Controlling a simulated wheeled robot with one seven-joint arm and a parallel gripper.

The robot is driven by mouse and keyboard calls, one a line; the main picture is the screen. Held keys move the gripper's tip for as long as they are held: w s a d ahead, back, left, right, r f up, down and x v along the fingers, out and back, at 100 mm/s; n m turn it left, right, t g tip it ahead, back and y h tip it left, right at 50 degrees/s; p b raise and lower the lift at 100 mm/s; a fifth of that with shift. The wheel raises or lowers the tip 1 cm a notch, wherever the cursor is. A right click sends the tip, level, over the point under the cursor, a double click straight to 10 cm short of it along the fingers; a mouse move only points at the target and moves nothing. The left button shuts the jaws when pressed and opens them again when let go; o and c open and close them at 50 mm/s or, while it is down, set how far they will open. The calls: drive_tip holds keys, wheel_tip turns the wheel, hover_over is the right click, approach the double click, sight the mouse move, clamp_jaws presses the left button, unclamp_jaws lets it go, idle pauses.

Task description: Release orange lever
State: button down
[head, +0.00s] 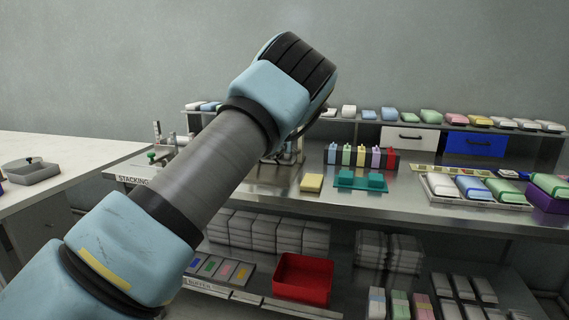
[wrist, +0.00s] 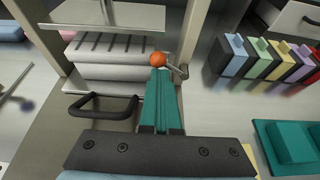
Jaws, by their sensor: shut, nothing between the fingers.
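The orange lever's round knob (wrist: 157,59) shows in the wrist view, just beyond my fingertips. A short metal piece (wrist: 180,72) is beside it on the right, by a steel post. My gripper (wrist: 158,72) has teal fingers close together, with nothing seen between them. The fingertips are at or very near the knob; I cannot tell whether they touch it. In the head view my arm hides my gripper, the lever and most of the machine (head: 287,158).
A black bar handle (wrist: 103,107) is left of my fingers. Colored bins (wrist: 268,60) stand to the right, and a teal fixture (wrist: 290,145) is at the lower right. In the head view, a yellow block (head: 312,183) lies on the steel bench, with a red bin (head: 302,278) below.

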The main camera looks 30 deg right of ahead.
drive_tip(key=shift+s+d+r+m+t+y+b, duration=0.15)
drive_tip(key=shift+m+b, duration=0.3)
drive_tip(key=shift+b, duration=0.55)
drive_tip(key=shift+s+d+r+m+t+y+b, duration=0.2)
drive_tip(key=shift+m+b, duration=0.25)
drive_tip(key=shift+b, duration=0.5)
drive_tip(key=shift+r+m+t+y+b, duration=0.15)
drive_tip(key=shift+m+t+y+b, duration=0.25)
drive_tip(key=shift+b, duration=0.75)
drive_tip(key=shift+s+d+r+m+t+b, duration=0.15)
drive_tip(key=shift+m+t+b, duration=0.1)
drive_tip(key=shift+m+b, duration=0.35)
drive_tip(key=shift+s+d+m+t+b, duration=0.1)
drive_tip(key=shift+d+m+t+b, duration=0.15)
drive_tip(key=shift+b, duration=0.55)
drive_tip(key=shift+s+d+r+m+t+y+b, duration=0.1)
drive_tip(key=shift+m+t+y+b, duration=0.1)
drive_tip(key=shift+m+b, duration=0.3)
drive_tip(key=shift+s+d+r+m+t+y+b, duration=0.15)
drive_tip(key=shift+m+b, duration=0.1)
drive_tip(key=shift+b, duration=0.35)
drive_tip(key=shift+a+r, duration=0.1)
drive_tip(key=shift+a, duration=0.05)
